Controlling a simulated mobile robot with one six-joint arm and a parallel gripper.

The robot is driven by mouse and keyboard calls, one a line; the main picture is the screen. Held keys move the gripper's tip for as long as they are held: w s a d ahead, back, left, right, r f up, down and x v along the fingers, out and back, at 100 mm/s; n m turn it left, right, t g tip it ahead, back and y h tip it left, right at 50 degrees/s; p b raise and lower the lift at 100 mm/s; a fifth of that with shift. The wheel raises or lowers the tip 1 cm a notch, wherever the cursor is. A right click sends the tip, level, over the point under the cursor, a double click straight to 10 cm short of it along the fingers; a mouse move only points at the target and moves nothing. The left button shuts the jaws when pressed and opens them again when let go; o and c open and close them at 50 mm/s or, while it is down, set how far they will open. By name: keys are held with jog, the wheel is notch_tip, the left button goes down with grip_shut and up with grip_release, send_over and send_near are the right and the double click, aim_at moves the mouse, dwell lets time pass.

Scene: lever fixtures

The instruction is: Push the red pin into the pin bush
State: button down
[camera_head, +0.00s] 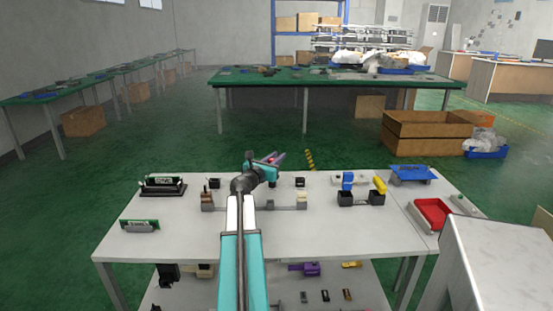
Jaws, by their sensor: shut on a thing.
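My gripper (274,160) is above the far middle part of the white table, at the end of my teal and white arm. It is shut on a small reddish piece that looks like the red pin (269,159); the jaws hide most of it. The pin bush cannot be made out for certain. Small black blocks stand near the table's far edge, one left of my gripper (214,183) and one to its right (299,182); either could be it. My gripper is above and apart from both. My arm hides part of the table.
A grey fixture bar (284,206) lies under my arm. Black holders with blue and yellow parts (361,198) and a red tray (432,212) are to the right.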

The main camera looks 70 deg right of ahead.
jog(key=shift+f+b, duration=1.4)
jog(key=shift+f, duration=0.7)
dwell(0.5)
jog(key=c, duration=1.5)
grip_release()
jog(key=shift+r, duration=0.1)
